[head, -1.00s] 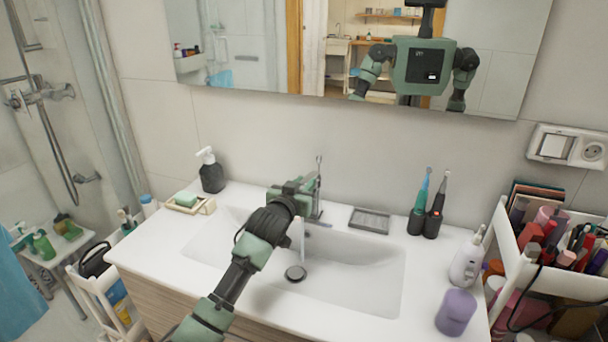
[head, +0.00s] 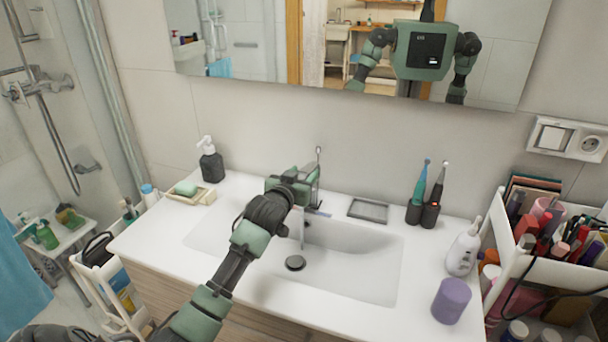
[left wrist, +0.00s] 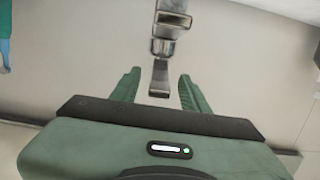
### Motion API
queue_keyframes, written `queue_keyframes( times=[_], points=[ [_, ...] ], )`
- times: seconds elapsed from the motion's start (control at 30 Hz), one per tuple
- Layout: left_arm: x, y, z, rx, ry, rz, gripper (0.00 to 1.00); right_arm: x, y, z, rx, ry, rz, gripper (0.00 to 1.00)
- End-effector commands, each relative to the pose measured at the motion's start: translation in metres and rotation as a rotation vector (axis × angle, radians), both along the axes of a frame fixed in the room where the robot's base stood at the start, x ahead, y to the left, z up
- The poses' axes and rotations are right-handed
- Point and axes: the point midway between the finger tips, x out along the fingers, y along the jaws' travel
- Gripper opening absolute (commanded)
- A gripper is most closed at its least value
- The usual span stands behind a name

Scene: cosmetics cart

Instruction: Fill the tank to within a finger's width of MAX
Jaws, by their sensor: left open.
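My left gripper (head: 292,181) is at the faucet (head: 316,190) behind the basin. In the left wrist view its green fingers (left wrist: 159,92) are open, one on each side of the faucet's metal lever (left wrist: 159,78); I cannot tell whether they touch it. A thin pale streak (head: 301,232), like running water, drops from the faucet into the sink (head: 350,262). A white device (head: 463,252) stands at the right of the counter, with a purple cup-like container (head: 451,301) in front of it. I cannot tell which is the tank, and no MAX mark is readable. My right gripper is out of view.
Two electric toothbrushes (head: 424,200) and a grey soap dish (head: 368,210) stand behind the sink. A dark soap pump (head: 210,162) and a tray with green soap (head: 188,190) are at the left. A crowded cosmetics cart (head: 560,265) is at the right. The counter's front left is clear.

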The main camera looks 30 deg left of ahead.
Motion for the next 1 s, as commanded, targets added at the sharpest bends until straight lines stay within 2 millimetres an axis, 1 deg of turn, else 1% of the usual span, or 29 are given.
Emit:
queue_keyframes(
  times=[0.2, 0.3, 0.43, 0.57, 1.0],
  points=[
    [-0.035, -0.008, 0.004, 0.001, 0.000, -0.001, 0.45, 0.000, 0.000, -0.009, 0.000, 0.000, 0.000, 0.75],
    [-0.049, -0.012, 0.006, 0.001, 0.000, -0.001, 0.45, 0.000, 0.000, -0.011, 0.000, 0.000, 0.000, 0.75],
    [-0.061, -0.015, 0.010, 0.000, 0.001, 0.000, 0.45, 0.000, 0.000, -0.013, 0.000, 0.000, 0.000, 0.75],
    [-0.065, -0.016, 0.011, 0.000, 0.000, 0.000, 0.45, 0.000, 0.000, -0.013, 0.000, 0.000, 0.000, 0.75],
    [-0.065, -0.016, 0.012, 0.000, 0.001, 0.000, 0.45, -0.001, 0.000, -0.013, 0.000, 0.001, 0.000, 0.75]
  ],
)
